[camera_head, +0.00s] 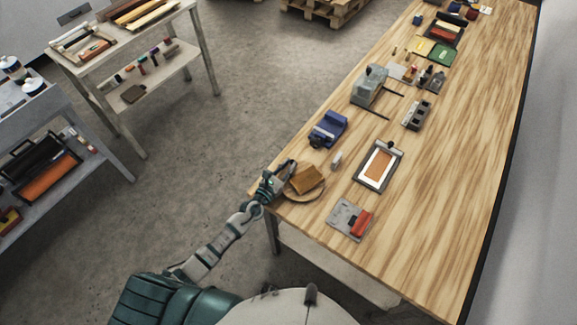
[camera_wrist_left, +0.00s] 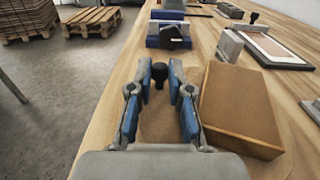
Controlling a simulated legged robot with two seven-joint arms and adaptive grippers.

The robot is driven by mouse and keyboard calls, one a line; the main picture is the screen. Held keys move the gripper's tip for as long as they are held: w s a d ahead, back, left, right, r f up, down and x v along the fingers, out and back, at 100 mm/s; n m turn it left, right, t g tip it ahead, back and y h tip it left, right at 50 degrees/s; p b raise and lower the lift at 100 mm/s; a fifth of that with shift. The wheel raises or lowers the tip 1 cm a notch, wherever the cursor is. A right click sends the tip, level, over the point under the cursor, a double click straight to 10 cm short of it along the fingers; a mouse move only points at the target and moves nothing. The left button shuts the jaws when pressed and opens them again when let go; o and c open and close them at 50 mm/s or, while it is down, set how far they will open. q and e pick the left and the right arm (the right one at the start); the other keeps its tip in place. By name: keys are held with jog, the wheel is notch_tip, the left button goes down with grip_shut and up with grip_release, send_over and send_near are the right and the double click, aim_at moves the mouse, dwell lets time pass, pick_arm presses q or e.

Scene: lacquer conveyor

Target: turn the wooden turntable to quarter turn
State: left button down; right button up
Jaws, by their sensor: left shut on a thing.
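The wooden turntable (camera_head: 311,199) is a round disc at the near left corner of the long wooden table. A brown box (camera_head: 307,179) sits on it; the box also shows in the left wrist view (camera_wrist_left: 238,108), right of my fingers. My left gripper (camera_head: 289,166) is at the disc's left edge. In the left wrist view its blue-padded fingers (camera_wrist_left: 160,85) are closed around a dark knob (camera_wrist_left: 160,72) with a round top. The fingers and palm hide part of the disc (camera_wrist_left: 160,122). My right gripper is not in view.
Beyond the turntable are a blue vise (camera_head: 327,130) and a small grey block (camera_head: 336,160). To the right are a framed screen (camera_head: 379,165) and a grey plate with a red roller (camera_head: 360,222). The table's right side is clear.

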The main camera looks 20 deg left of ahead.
pick_arm(q)
jog(key=shift+a, duration=0.3)
jog(key=shift+a+r, duration=0.1)
jog(key=shift+a, duration=0.25)
jog(key=shift+s+a, duration=0.1)
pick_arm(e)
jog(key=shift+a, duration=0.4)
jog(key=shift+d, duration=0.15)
pick_arm(q)
jog(key=c, duration=1.4)
grip_release()
jog(key=shift+o, duration=0.4)
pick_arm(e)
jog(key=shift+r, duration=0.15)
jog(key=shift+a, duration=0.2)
